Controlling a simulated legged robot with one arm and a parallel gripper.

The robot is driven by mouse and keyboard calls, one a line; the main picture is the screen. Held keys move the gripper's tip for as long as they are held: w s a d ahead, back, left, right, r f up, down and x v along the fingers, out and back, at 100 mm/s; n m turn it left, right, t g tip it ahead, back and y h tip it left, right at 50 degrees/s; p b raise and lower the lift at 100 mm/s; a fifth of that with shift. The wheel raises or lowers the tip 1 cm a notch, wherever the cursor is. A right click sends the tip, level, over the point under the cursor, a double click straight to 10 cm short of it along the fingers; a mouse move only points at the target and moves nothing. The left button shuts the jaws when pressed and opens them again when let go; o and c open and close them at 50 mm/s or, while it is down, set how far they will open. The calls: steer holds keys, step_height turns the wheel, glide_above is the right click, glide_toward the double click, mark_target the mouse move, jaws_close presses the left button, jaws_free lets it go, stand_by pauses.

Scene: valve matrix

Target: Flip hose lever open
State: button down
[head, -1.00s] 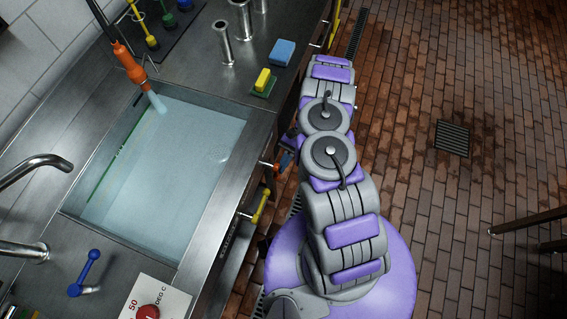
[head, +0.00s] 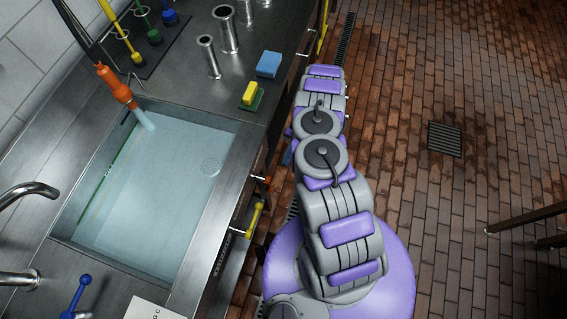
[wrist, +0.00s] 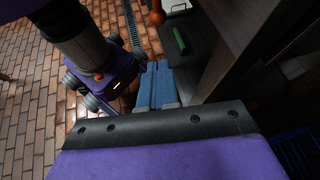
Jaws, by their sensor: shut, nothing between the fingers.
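An orange-red lever (head: 263,179) sticks out from the counter's front face, beside the basin. I cannot tell whether it is the hose lever. In the wrist view an orange ball end (wrist: 157,17) shows at the top, beyond my fingers. The orange hose nozzle (head: 115,85) hangs over the basin's far left corner. My gripper (wrist: 155,68) has blue fingers, shut and empty, pointing toward the ball end with a gap between. In the head view my arm hides most of the gripper; only a bit of blue shows right of the counter edge.
The steel basin (head: 165,268) holds water. A yellow lever (head: 254,220) is on the counter front below the orange-red one. A blue lever (head: 78,295) stands on the counter. A green handle (wrist: 180,40) is right of my fingers. Brick floor (head: 430,220) is open to the right.

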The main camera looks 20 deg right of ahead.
steer(key=w+d, duration=0.3)
steer(key=shift+w+d, duration=0.15)
steer(key=shift+w, duration=0.25)
stand_by(0.4)
steer(key=shift+d, duration=0.3)
